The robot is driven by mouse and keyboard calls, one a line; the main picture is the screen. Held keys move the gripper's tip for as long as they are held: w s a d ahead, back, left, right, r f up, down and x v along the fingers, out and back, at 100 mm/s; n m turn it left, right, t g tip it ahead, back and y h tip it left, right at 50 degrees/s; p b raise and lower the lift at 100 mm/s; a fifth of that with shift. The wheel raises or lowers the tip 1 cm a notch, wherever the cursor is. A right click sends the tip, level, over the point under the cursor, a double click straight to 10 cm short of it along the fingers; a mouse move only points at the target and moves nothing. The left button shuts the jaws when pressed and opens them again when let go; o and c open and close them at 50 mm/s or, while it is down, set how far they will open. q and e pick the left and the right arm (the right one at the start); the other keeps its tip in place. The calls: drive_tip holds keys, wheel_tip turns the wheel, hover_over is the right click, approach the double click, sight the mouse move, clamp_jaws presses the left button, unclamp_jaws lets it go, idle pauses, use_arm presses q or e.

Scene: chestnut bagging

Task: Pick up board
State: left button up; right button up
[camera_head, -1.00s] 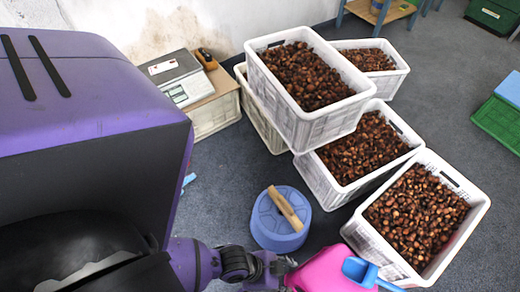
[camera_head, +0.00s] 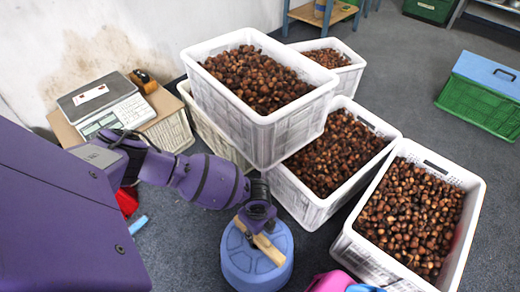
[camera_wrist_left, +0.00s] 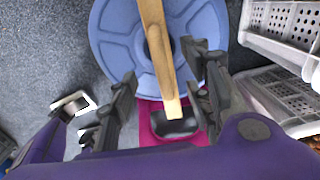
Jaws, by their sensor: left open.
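The board (camera_head: 266,248) is a narrow strip of light wood lying across the top of a round blue drum or stool (camera_head: 238,266). In the left wrist view the board (camera_wrist_left: 157,45) runs lengthwise between the fingers, over the blue top (camera_wrist_left: 112,30). My left gripper (camera_head: 257,222) is above the board's upper end in the head view, hiding part of it. In the wrist view my left gripper (camera_wrist_left: 162,85) is open, with one finger on each side of the board. Whether a finger touches the board cannot be told. My right gripper is not in view.
White crates of chestnuts (camera_head: 322,112) stand stacked close behind and right of the blue drum. Another full crate (camera_head: 470,215) is at the right. A pink object (camera_head: 328,282) lies near the bottom edge. A scale (camera_head: 108,100) sits at the left.

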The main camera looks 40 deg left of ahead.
sight(261, 242)
use_arm(q)
wheel_tip(261, 242, down, 2)
drive_tip(key=shift+f+b, duration=0.1)
drive_tip(key=shift+b, duration=0.2)
wheel_tip(261, 242, down, 5)
drive_tip(key=shift+w+d+b, duration=0.15)
drive_tip(key=shift+b, duration=1)
clamp_jaws()
